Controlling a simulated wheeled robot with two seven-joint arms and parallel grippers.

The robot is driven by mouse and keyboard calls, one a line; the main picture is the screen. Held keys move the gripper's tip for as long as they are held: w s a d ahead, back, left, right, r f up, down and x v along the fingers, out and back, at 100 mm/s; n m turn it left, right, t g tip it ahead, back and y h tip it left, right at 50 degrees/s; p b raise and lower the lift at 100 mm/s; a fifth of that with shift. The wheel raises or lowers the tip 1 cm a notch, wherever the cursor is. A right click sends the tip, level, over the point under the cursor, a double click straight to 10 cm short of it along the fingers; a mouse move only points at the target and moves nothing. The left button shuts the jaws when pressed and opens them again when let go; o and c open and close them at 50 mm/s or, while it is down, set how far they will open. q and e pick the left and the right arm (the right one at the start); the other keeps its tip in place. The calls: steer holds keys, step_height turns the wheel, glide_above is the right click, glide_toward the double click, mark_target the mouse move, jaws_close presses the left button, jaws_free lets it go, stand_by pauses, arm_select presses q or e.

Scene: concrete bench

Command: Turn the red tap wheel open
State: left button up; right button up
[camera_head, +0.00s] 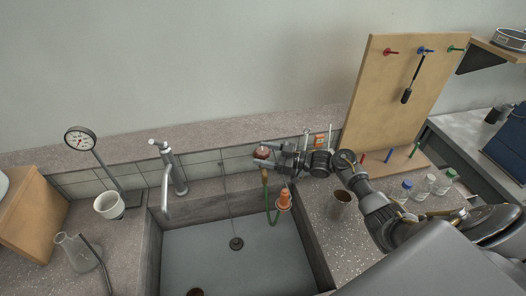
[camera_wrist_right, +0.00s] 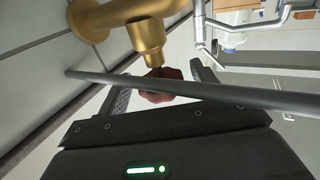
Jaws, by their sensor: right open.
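The red tap wheel (camera_head: 262,152) is small in the head view, at the back wall above the right side of the sink. In the wrist view the dark red wheel (camera_wrist_right: 168,76) sits at the end of a brass tap body (camera_wrist_right: 148,38). My right gripper (camera_head: 266,154) reaches in from the right and is open, with its fingers on either side of the wheel. I cannot tell whether a finger touches it. A grey bar crosses in front of the wheel in the wrist view and hides part of it. My left gripper is not in view.
A steel faucet (camera_head: 167,180) stands left. A metal cup (camera_head: 340,205), bottles (camera_head: 421,188) and a pegboard (camera_head: 400,90) are at right.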

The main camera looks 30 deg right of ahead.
steer(key=shift+w+a, duration=0.25)
steer(key=shift+a, duration=0.1)
steer(key=shift+c, duration=0.2)
steer(key=c, duration=0.9)
steer(key=shift+o, duration=0.2)
steer(key=shift+s+r+m+t+h+p, duration=0.1)
steer(key=shift+r+m+t+h+p, duration=0.25)
steer(key=shift+p, duration=0.65)
steer(key=shift+f+m+t+h, duration=0.2)
steer(key=shift+m+t+h, duration=0.05)
steer(key=shift+t+h, duration=0.1)
steer(key=shift+f, duration=0.1)
steer(key=o, duration=0.9)
steer(key=shift+d, duration=0.1)
